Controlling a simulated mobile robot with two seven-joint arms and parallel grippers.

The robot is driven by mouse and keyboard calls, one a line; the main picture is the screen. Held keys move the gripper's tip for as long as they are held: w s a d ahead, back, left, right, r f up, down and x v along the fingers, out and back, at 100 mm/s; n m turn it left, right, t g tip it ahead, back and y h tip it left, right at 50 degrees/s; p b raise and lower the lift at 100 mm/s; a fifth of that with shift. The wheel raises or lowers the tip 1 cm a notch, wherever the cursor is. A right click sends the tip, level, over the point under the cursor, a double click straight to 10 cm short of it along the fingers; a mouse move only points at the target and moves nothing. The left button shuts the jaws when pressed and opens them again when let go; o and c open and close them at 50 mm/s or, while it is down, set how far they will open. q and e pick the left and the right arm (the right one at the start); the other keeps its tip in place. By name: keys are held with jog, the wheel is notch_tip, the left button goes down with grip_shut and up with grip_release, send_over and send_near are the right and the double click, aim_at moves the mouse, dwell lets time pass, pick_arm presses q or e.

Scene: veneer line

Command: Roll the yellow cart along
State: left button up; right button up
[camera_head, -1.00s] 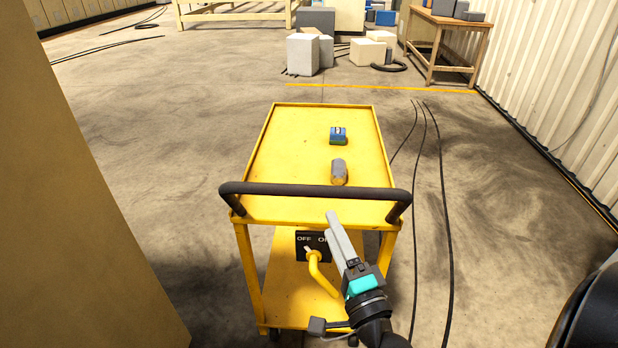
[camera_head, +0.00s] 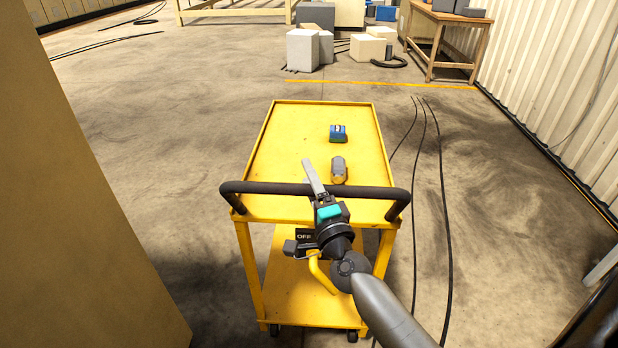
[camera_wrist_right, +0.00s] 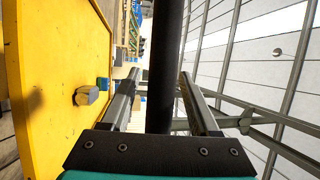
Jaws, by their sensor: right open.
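The yellow cart (camera_head: 290,140) stands ahead of me in the head view, with its dark handle bar (camera_head: 262,187) across the near end. My right gripper (camera_head: 312,176) is open at the bar, a little right of its left half. In the right wrist view the bar (camera_wrist_right: 165,60) runs between the two spread fingers of the gripper (camera_wrist_right: 160,76), with gaps on both sides. Whether a finger touches it I cannot tell. A blue item (camera_head: 338,133) and a grey block (camera_head: 339,165) lie on the top tray. My left gripper is not in view.
A tall tan panel (camera_head: 80,190) stands close on the left. Dark cables (camera_head: 441,200) lie on the floor right of the cart. Boxes (camera_head: 303,50) and a wooden table (camera_head: 440,32) stand farther back. The floor directly beyond the cart is clear.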

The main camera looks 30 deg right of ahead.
jog(key=shift+w, duration=0.1)
jog(key=shift+c, duration=0.2)
grip_shut()
dwell(1.3)
